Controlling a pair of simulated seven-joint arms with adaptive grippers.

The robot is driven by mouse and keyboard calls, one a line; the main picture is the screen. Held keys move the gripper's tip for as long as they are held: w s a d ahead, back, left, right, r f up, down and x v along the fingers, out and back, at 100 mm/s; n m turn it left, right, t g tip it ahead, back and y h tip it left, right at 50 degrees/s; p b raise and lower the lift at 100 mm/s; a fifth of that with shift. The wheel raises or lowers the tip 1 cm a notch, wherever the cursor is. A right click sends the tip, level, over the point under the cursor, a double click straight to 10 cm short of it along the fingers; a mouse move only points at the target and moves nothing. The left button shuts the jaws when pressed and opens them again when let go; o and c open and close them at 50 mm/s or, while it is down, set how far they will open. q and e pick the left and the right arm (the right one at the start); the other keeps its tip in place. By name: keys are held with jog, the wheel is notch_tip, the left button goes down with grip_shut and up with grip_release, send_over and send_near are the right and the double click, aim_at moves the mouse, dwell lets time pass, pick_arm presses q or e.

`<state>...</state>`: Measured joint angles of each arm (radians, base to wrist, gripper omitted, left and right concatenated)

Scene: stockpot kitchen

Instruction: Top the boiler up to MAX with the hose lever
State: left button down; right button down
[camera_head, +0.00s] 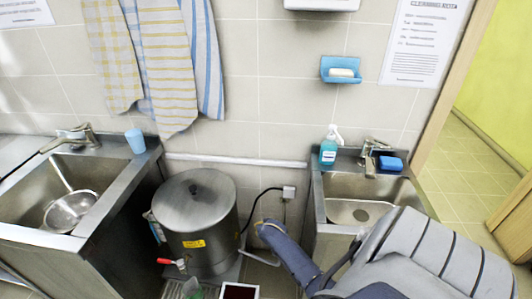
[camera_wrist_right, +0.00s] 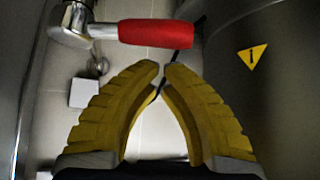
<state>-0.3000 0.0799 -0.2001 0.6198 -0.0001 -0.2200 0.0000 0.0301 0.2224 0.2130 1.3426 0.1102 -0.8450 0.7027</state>
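The boiler (camera_head: 197,222) is a lidded steel drum standing on the floor between two sinks. A small red-handled tap (camera_head: 170,262) is at its front left. No MAX mark is readable. In the right wrist view a red lever (camera_wrist_right: 157,32) on a metal valve (camera_wrist_right: 72,25) lies just beyond my fingertips, apart from them. A dark curved surface with a yellow warning triangle (camera_wrist_right: 252,56) is at the right there. My right gripper (camera_wrist_right: 162,68) has its yellow fingertips almost together, with nothing between them. My left gripper is not in view.
The left sink (camera_head: 95,172) holds a strainer (camera_head: 70,210); a blue cup (camera_head: 135,141) stands on its edge. The right sink (camera_head: 330,192) has a blue soap bottle (camera_head: 328,149) and sponge (camera_head: 390,163). A black cable (camera_head: 262,192) runs to a wall socket (camera_head: 289,192) near my right arm.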

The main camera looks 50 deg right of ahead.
jog(key=shift+w+d+r+v, duration=0.1)
jog(key=shift+v, duration=1.45)
jog(key=shift+w+d+r+v, duration=0.1)
jog(key=shift+d+r+v, duration=0.05)
jog(key=shift+v, duration=1.4)
jog(key=shift+w+d+r+v, duration=0.1)
jog(key=shift+v, duration=1.5)
